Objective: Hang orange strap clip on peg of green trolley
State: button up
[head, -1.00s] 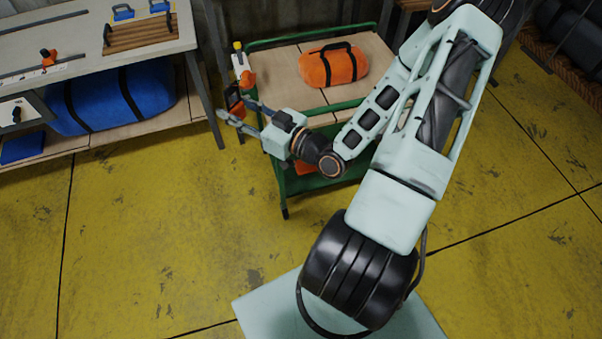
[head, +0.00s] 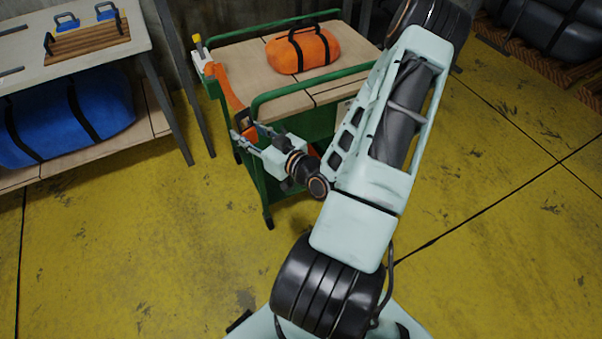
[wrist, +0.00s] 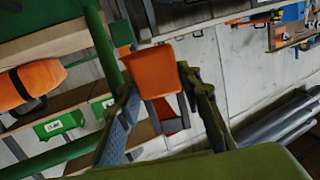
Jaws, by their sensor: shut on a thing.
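My gripper (head: 246,139) is shut on an orange clip beside the left end of the green trolley (head: 310,96). In the wrist view, the orange clip (wrist: 153,68) with grey prongs sits between the two fingers (wrist: 160,92). An orange strap (head: 228,90) runs from a white fitting (head: 205,63) at the trolley's back left corner down to a dark buckle near my fingertips. A yellow-topped post (head: 197,43) stands at that corner. I cannot tell which part is the peg.
An orange bag (head: 302,50) with a black handle lies on the trolley's top. At left, a bench has a blue bag (head: 65,120) on its lower shelf and a slatted wooden board (head: 88,42) on top. Yellow floor (head: 120,250) in front is clear.

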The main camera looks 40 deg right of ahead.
jog(key=s+d+f+m+g+h+b, duration=0.1)
jog(key=s+d+f+m+h+b, duration=0.15)
jog(key=d+f+b, duration=0.55)
jog(key=s+d+f+m+h+b, duration=0.1)
jog(key=s+d+f+h+b, duration=0.3)
jog(key=f, duration=0.5)
jog(key=b+x, duration=0.1)
jog(key=x, duration=1.1)
jog(key=shift+d+y, duration=0.45)
jog(key=shift+w+f, duration=0.1)
jog(key=shift+w, duration=0.05)
jog(key=o, duration=1.3)
jog(key=shift+o, duration=0.2)
jog(key=v, duration=1.2)
jog(key=shift+r, duration=0.25)
